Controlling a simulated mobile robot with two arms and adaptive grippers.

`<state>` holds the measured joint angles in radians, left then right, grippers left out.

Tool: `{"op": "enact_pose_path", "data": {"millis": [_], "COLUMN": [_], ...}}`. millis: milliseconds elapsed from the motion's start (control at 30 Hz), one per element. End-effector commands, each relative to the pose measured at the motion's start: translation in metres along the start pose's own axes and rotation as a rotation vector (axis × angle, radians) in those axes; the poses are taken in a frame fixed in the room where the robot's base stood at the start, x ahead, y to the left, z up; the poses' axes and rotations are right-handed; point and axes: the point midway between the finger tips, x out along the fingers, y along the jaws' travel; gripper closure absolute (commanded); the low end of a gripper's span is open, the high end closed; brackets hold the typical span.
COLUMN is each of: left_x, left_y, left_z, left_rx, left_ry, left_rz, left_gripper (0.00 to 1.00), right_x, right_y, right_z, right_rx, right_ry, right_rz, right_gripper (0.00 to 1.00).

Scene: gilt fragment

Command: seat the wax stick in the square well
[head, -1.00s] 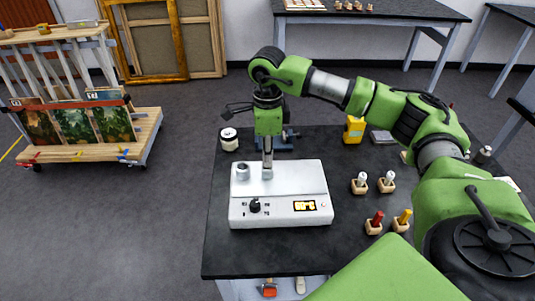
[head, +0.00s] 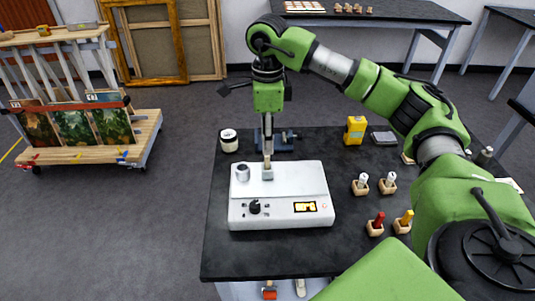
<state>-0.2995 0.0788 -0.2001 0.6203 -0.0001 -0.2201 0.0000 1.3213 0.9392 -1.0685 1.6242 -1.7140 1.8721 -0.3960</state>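The grey-white machine (head: 300,183) stands on the dark table. The square well (head: 267,174) is a small metal collar on its top, right of a round metal one (head: 242,173). My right gripper (head: 267,152) points down above the square well, its narrow fingers seen edge-on, so their opening does not show. No wax stick can be made out between the fingers, and the inside of the well is hidden. Red (head: 379,219) and yellow (head: 406,216) sticks stand upright in wooden blocks at the right. My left gripper is out of view.
Two white-topped pieces (head: 362,180) stand in wooden blocks right of the machine. The table (head: 270,257) is clear in front of the machine.

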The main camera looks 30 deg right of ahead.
Motion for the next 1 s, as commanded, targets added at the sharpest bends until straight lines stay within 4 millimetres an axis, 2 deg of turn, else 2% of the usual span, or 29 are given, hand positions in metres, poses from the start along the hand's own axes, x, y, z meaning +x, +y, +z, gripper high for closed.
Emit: {"op": "enact_pose_path", "data": {"millis": [200, 333, 1000], "left_x": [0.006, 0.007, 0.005], "left_y": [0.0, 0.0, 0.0], "left_z": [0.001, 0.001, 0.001], "left_rx": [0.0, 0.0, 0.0], "left_ry": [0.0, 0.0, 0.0], "left_rz": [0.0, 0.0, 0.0], "left_gripper": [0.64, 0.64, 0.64], "right_x": [-0.042, -0.055, -0.062], "right_y": [0.0, 0.0, 0.0], "right_z": [0.001, 0.0, 0.0], "right_rx": [0.0, 0.001, 0.0], "right_ry": [-0.002, 0.0, 0.0], "right_rz": [-0.001, 0.0, 0.001], "right_gripper": [0.74, 0.74, 0.74]}}
